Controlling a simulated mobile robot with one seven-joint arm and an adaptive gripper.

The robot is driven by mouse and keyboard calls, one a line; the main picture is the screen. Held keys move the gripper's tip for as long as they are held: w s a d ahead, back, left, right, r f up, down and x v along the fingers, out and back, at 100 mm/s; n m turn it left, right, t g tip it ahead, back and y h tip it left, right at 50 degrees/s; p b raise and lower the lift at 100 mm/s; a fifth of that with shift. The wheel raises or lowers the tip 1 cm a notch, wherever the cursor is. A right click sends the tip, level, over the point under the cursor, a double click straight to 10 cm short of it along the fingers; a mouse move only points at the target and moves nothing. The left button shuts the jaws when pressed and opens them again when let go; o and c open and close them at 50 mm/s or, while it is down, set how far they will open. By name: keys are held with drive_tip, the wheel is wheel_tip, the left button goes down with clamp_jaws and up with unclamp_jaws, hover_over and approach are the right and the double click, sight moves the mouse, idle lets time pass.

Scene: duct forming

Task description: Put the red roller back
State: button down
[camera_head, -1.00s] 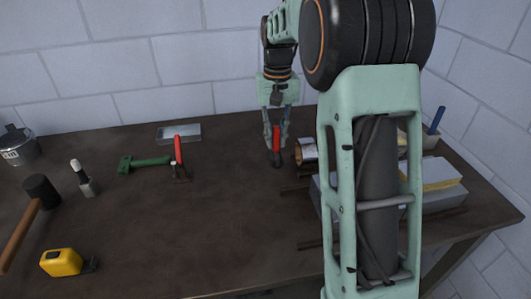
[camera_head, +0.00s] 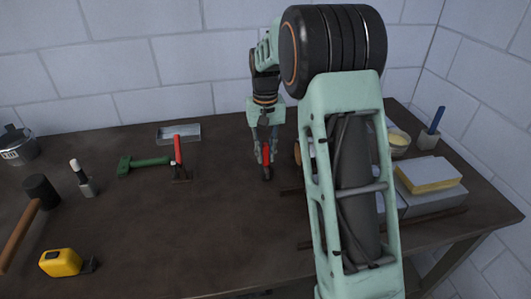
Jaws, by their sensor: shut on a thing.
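My gripper (camera_head: 266,150) is above the back middle of the table, pointing down. It is shut on the red roller (camera_head: 266,156), which shows as a small red handle with a dark lower end. The roller hangs roughly upright between the fingers. Its dark end is close to the tabletop, and I cannot tell whether it touches. The fingers hide part of the roller. Another red-handled tool (camera_head: 178,150) stands upright to the left, with a dark base by the green tool's end.
A mallet (camera_head: 40,192) and yellow tape measure (camera_head: 61,262) lie further left. The table's middle is clear.

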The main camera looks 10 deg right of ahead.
drive_tip(key=c, duration=1.8)
unclamp_jaws()
drive_tip(key=shift+c, duration=0.2)
wheel_tip(320, 180, up, 12)
drive_tip(key=shift+r+p, duration=0.15)
drive_tip(key=shift+p, duration=0.4)
drive_tip(key=shift+a, duration=0.1)
